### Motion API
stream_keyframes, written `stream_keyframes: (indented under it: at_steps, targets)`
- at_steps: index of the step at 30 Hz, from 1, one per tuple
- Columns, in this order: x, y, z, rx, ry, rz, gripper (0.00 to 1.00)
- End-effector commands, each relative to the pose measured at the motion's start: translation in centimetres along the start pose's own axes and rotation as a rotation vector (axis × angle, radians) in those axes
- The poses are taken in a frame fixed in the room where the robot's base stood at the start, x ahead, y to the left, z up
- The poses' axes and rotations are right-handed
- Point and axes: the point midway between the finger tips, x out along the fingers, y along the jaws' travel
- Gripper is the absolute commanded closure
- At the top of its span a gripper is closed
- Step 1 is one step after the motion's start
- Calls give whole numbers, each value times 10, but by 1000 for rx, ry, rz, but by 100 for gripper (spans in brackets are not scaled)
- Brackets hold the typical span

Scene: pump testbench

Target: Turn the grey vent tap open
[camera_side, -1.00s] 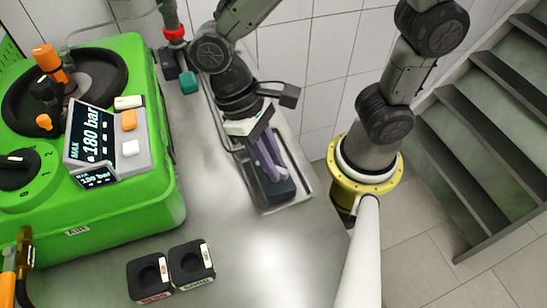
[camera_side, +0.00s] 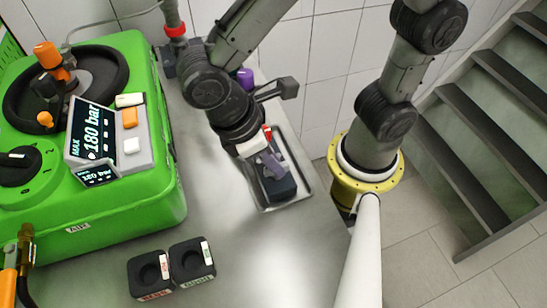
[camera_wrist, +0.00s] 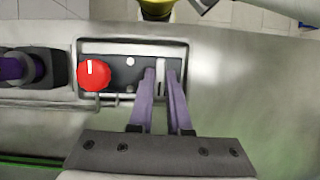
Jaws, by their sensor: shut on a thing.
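The grey vent tap (camera_wrist: 161,84) shows in the wrist view as a slim pale grey bar, upright in the picture, on a dark block (camera_wrist: 121,76). My gripper (camera_wrist: 161,73) has its two purple fingers on either side of this bar and is shut on it. In the side view my gripper (camera_side: 277,172) reaches down onto the dark block (camera_side: 281,188). The tap is hidden there by the fingers, and its exact turn angle is hard to read. A red knob (camera_wrist: 94,75) with a white mark sits left of the tap; part of it also shows in the side view (camera_side: 267,132).
A metal tray (camera_side: 304,178) surrounds the block. A purple part (camera_side: 245,77) stands behind my wrist; purple and black fittings (camera_wrist: 30,68) lie left of the block. The green pump unit (camera_side: 110,230) stands left, with two black holders (camera_side: 172,270) in front. The bench between is clear.

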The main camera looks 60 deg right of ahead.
Motion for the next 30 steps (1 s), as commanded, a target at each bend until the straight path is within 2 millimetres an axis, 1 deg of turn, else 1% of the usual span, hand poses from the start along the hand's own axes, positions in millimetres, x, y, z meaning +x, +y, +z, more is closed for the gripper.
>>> stream_keyframes:
  at_steps: [7,19,20,24,25,30]
  targets:
    - [-2,0,0,-45,5,19,100]
    - [-2,0,0,-50,6,21,100]
    - [-2,0,0,-50,6,21,82]
    - [-2,0,0,-49,5,21,57]
    - [-1,0,0,-49,5,20,54]
    - [-1,0,0,-48,3,20,54]
